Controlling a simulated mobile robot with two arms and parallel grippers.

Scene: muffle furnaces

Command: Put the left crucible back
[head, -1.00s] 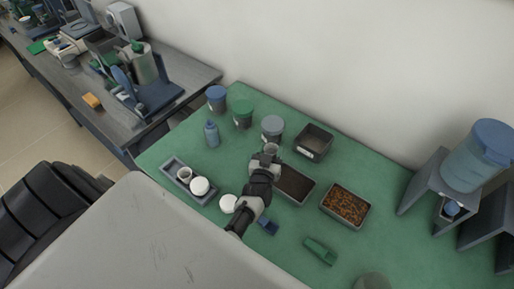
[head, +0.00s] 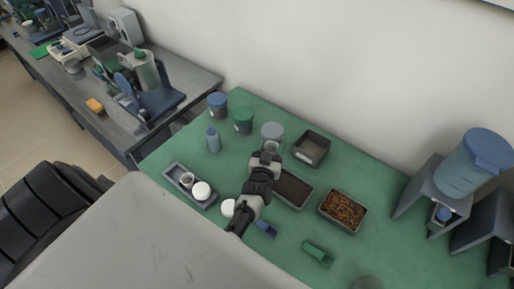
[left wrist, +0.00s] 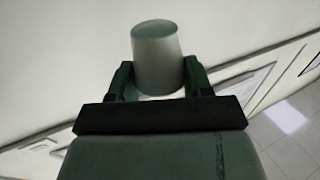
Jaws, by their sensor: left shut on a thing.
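My left gripper (head: 267,152) is over the green table, in front of the grey-lidded jar. It is shut on a crucible, a pale grey tapered cup (left wrist: 156,58) that stands up between the two fingers in the left wrist view. In the head view only a little of this crucible (head: 271,146) shows past the gripper. A long grey tray (head: 209,204) lies to the left with another crucible (head: 187,178) and a round white piece (head: 201,190) in it. Another white round piece (head: 228,208) lies right of the tray, partly hidden by my arm. My right gripper is out of view.
Jars with blue (head: 217,99), green (head: 243,114) and grey (head: 272,130) lids and a blue bottle (head: 213,140) stand behind. A grey bin (head: 312,146), a dark-filled tray (head: 294,202) and a brown-filled tray (head: 343,224) are to the right, with a green scoop (head: 318,252) in front.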

